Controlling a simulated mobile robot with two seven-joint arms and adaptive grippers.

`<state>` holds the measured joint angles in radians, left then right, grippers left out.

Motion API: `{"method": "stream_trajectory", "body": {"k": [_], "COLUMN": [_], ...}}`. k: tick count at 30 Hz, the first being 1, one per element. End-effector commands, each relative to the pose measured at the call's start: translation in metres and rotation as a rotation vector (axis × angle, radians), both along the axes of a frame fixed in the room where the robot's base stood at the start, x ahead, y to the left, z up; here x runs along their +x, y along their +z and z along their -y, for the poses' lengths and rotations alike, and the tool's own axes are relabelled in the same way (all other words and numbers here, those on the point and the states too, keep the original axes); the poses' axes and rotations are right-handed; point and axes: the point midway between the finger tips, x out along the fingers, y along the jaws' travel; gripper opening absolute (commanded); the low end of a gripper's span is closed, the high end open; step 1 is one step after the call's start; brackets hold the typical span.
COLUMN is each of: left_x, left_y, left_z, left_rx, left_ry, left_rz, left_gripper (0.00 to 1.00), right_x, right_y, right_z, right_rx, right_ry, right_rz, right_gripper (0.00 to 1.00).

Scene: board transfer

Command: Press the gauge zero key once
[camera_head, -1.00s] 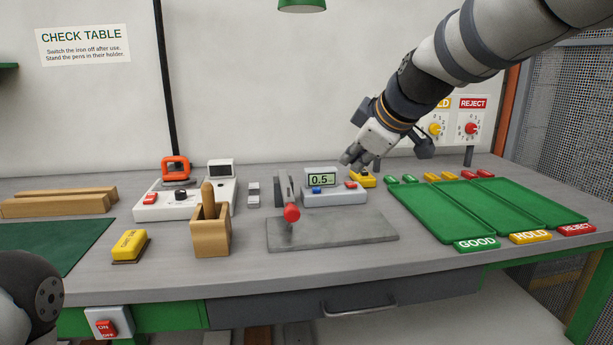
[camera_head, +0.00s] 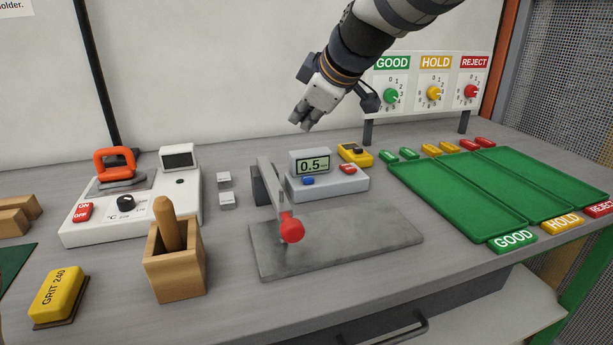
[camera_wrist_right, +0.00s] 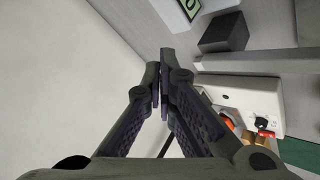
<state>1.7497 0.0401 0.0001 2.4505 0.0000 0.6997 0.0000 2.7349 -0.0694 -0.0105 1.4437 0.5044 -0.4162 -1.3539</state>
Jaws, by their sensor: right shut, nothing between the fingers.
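The gauge (camera_head: 330,183) is a light grey box with a raised display (camera_head: 312,165) reading 0.5. On its top are a blue key (camera_head: 308,181) and a red key (camera_head: 347,169); their labels are too small to read. A lever with a red knob (camera_head: 291,228) stands in front, over a grey plate (camera_head: 340,242). My right gripper (camera_head: 300,124) is shut and empty, above and behind the display, apart from the gauge. In the right wrist view its fingers (camera_wrist_right: 165,62) are together, and part of a display (camera_wrist_right: 191,6) shows at the top. My left gripper is out of view.
A yellow device (camera_head: 355,154) sits right behind the gauge. Green trays (camera_head: 480,190) lie right, below a dial panel (camera_head: 430,90). Space above the plate is mostly free.

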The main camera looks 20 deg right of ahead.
Motion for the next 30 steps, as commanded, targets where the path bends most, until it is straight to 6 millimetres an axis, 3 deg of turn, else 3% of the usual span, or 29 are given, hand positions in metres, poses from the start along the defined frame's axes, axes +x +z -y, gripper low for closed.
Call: {"method": "stream_trajectory", "body": {"k": [16, 30], "left_x": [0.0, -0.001], "left_y": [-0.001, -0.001], "left_z": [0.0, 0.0], "left_rx": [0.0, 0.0], "left_ry": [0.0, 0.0], "left_rz": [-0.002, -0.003], "left_gripper": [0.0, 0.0], "right_x": [0.0, 0.0], "right_y": [-0.074, -0.085], "right_z": [0.0, 0.0], "right_rx": [0.001, -0.001], "right_ry": [-0.001, -0.001], "right_rz": [-0.005, -0.001], "right_gripper": [0.0, 0.0]}}
